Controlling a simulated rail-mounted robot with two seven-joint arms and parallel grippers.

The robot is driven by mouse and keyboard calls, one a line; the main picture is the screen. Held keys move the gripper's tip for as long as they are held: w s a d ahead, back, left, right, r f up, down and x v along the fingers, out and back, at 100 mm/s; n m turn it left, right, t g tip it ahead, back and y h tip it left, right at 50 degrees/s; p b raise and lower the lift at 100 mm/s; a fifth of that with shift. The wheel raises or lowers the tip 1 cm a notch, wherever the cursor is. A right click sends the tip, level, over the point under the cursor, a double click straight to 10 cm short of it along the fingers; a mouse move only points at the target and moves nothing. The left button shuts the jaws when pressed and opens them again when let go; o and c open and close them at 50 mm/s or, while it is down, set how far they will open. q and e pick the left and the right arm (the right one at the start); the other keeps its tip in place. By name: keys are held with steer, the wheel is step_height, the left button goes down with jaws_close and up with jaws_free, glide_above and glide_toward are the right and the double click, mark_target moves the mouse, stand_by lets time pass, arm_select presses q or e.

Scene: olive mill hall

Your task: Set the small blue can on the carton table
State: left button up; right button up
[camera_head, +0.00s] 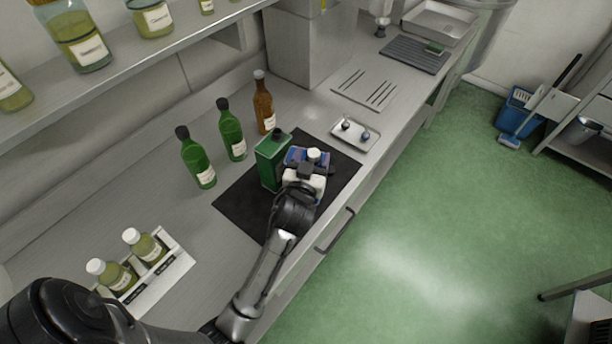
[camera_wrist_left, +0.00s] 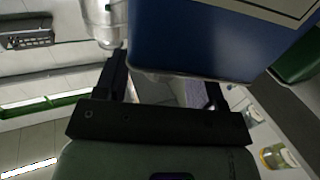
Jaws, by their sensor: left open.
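The small blue can (camera_head: 294,156) with a white cap stands on the black mat (camera_head: 238,201) on the steel bench, close beside a green can (camera_head: 268,164). My left gripper (camera_head: 305,172) is at the can's near side and partly hides it. In the left wrist view the blue can (camera_wrist_left: 190,42) fills the top, just ahead of my open left fingers (camera_wrist_left: 165,72); whether it sits fully between them I cannot tell. My right gripper is not in view. I cannot identify the carton table.
Two green bottles (camera_head: 232,136) and a brown bottle (camera_head: 264,107) stand behind the mat. A small tray (camera_head: 343,142) lies to its right. A rack (camera_head: 165,272) with two jars is at lower left.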

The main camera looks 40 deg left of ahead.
arm_select(q)
steer(key=shift+x, duration=0.9)
jaws_close()
steer(key=shift+r, duration=0.15)
stand_by(0.4)
